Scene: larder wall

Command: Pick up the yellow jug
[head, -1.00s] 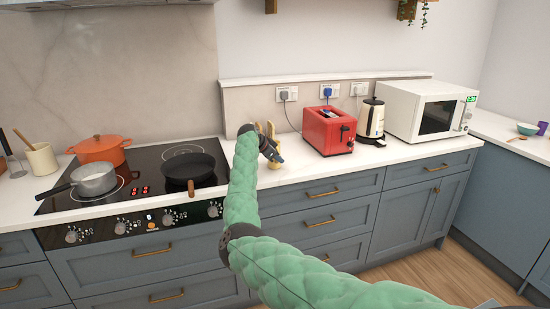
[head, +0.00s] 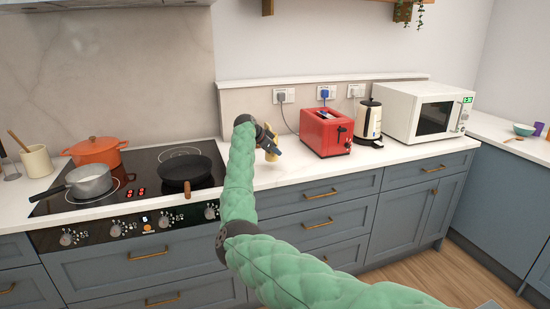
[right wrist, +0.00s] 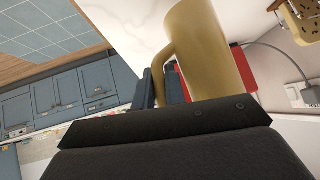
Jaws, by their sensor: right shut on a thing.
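The yellow jug (right wrist: 208,48) fills the upper middle of the right wrist view, with its handle (right wrist: 168,68) on the left side. My right gripper (right wrist: 158,86) is shut on the handle. In the head view the jug (head: 274,157) is a small yellow shape left of the red toaster, mostly hidden behind my right gripper (head: 272,148). I cannot tell whether its base touches the counter. My left gripper is in neither view.
The red toaster (head: 326,132) stands close to the right, then a cream kettle (head: 368,121) and a white microwave (head: 420,112). A black frying pan (head: 185,170) sits on the hob (head: 146,163) to the left. The counter front (head: 300,172) is clear.

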